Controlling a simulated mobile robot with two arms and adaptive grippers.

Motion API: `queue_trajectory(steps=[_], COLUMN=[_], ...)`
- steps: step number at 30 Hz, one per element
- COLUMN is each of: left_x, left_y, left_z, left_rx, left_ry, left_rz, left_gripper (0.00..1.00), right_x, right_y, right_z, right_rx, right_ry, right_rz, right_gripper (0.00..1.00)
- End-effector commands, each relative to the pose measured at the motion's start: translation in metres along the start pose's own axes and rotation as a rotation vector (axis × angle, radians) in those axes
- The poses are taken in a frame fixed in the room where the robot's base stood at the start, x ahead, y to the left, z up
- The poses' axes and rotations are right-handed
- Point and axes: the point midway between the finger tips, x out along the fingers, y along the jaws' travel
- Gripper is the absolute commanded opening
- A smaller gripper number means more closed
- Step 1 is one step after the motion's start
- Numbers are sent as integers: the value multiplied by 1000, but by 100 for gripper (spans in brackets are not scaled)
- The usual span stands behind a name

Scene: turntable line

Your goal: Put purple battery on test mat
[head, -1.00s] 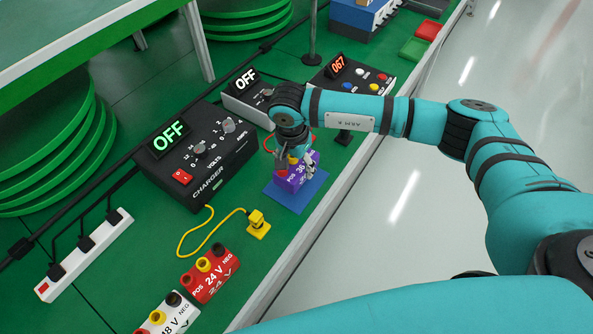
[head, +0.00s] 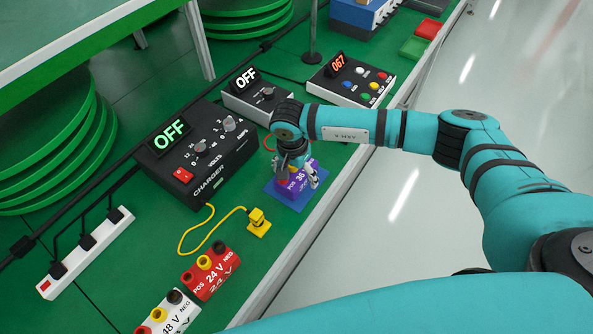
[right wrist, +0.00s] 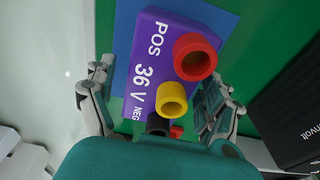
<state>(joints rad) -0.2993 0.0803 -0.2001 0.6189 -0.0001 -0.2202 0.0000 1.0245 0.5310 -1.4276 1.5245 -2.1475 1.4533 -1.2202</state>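The purple battery (head: 296,186), marked 36 V, sits on the blue test mat (head: 292,203). In the right wrist view the battery (right wrist: 150,72) shows its red, yellow and black terminals, with the mat (right wrist: 122,35) under it. My right gripper (head: 300,174) is at the battery from above. In the right wrist view my right gripper (right wrist: 158,88) has its fingers spread on either side of the battery, with a gap at the left finger. The gripper hides part of the battery in the head view. My left gripper is not in view.
A black charger (head: 200,155) stands left of the mat, with a yellow-plugged cable (head: 258,222) in front. A red 24 V battery (head: 210,275) and a white 48 V battery (head: 168,315) stand nearer. A button box (head: 350,82) is behind. The table's edge is close on the right.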

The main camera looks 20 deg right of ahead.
Motion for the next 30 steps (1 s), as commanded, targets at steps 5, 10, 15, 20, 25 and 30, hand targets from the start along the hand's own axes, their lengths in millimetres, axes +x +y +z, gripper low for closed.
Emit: queue_trajectory(steps=[5,10,15,20,25,30], left_x=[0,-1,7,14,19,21], left_y=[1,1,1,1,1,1], left_z=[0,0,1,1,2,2], left_rx=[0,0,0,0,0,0], left_ry=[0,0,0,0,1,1], left_rz=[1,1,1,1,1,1], left_gripper=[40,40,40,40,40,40], right_x=[0,-9,-41,-76,-106,-120], right_y=[0,-1,-2,-1,-1,0], right_z=[0,-1,-1,-1,-1,-1], right_rx=[0,0,-1,-1,-1,0], right_ry=[0,1,2,3,2,1], right_rz=[0,-3,-6,-5,-4,0], right_gripper=[85,85,85,85,85,85])
